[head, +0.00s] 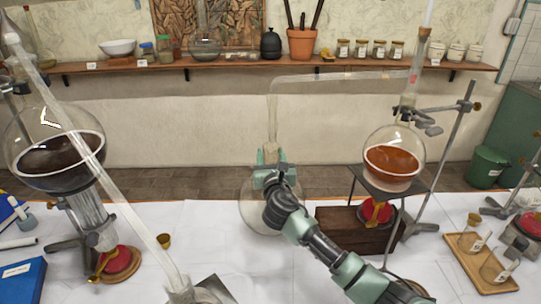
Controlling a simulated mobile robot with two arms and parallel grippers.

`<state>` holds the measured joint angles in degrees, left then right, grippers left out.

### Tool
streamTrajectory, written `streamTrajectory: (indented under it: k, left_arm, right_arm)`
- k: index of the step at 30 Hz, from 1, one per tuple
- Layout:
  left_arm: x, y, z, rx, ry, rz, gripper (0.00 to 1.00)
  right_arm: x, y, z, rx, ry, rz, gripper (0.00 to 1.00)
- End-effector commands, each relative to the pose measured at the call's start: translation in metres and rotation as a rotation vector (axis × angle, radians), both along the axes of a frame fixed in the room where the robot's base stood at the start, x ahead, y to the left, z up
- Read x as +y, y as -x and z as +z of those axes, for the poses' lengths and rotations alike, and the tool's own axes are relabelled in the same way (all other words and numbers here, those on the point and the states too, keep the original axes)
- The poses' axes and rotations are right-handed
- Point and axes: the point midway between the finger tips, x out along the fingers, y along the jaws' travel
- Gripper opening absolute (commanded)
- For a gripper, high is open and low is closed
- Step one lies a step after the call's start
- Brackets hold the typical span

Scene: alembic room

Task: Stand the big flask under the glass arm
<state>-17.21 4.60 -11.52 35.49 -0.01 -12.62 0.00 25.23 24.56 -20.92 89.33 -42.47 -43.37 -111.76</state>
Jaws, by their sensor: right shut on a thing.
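The big flask (250,212) is a clear round glass vessel at the middle of the head view, over the white-covered table. My right gripper (270,172) is shut on its neck, and my arm hides part of the flask's right side. The flask looks upright; I cannot tell whether its base touches the table. The glass arm (340,77) runs left from the flask of orange liquid (393,160) and bends down, its lower end at the big flask's neck. I cannot tell whether they touch. My left gripper is not in view.
A wooden block (335,228) and a metal stand (448,160) are close on the right. A large dark-liquid flask (52,125) with a long slanting tube (120,200) stands left. Clear cloth lies left of the big flask.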

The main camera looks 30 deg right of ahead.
Motion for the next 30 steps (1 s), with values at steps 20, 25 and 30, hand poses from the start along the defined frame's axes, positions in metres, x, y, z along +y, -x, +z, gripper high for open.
streamTrajectory:
  k: [20, 25, 30]
  left_arm:
    - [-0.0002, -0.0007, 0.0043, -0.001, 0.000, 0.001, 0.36]
    - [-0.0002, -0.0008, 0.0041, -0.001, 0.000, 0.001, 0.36]
    - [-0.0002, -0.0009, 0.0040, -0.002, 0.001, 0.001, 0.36]
  right_arm:
    - [-0.0001, 0.0004, -0.0002, -0.006, 0.002, 0.000, 0.00]
    - [-0.0001, 0.0004, -0.0024, -0.006, 0.001, 0.001, 0.00]
    - [-0.0001, 0.0004, -0.0036, -0.006, 0.002, 0.001, 0.00]
